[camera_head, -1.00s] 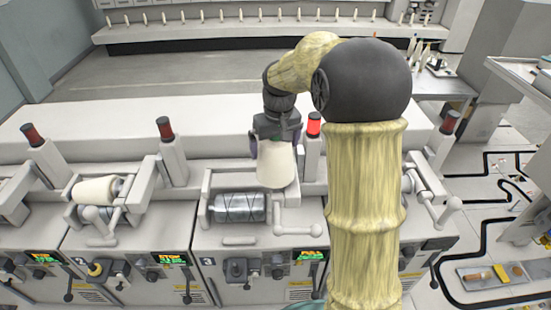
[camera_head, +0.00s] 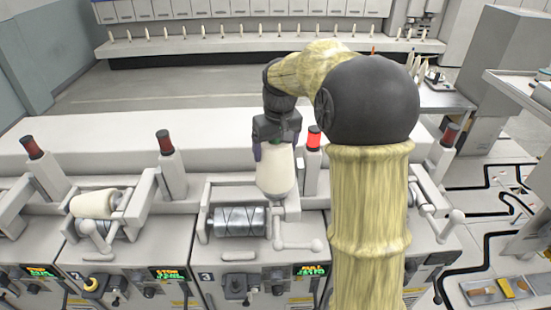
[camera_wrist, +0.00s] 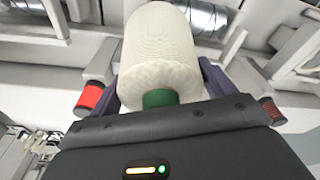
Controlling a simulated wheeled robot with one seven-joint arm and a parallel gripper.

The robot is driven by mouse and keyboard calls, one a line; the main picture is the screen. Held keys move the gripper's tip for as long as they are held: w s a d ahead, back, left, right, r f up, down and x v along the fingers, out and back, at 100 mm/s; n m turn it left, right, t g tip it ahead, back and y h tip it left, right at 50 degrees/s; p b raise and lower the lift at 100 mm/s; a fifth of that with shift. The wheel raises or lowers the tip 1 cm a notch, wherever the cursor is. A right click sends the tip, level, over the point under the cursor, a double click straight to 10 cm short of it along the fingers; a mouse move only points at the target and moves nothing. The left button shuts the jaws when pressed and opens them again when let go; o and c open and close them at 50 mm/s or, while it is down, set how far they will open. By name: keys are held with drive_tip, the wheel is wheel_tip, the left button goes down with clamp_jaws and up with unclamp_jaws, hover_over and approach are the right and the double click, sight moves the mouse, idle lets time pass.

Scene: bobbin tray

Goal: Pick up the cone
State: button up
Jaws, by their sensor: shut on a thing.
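The cone (camera_head: 275,172) is a cream-white yarn package in the middle of the head view, hanging below my gripper (camera_head: 275,146). In the wrist view the cone (camera_wrist: 160,48) has a green core end (camera_wrist: 160,98) at its near end. My gripper's purple fingers stand on both sides of that end, and the gripper is shut on the cone. In the head view the cone's top end is partly hidden by the gripper.
Another cream cone (camera_head: 93,203) lies in the station to the left. A lit red lamp (camera_head: 314,137) stands close to the right of my gripper, and darker lamps (camera_head: 165,142) top other posts. A white crank handle (camera_head: 298,244) juts out below right. The machine's flat top (camera_head: 100,128) is clear.

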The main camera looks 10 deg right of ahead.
wheel_tip(320, 180, up, 7)
drive_tip(key=shift+b, duration=0.45)
drive_tip(key=shift+f, duration=0.1)
drive_tip(key=shift+s+p, duration=0.15)
drive_tip(key=shift+p, duration=0.15)
idle(0.4)
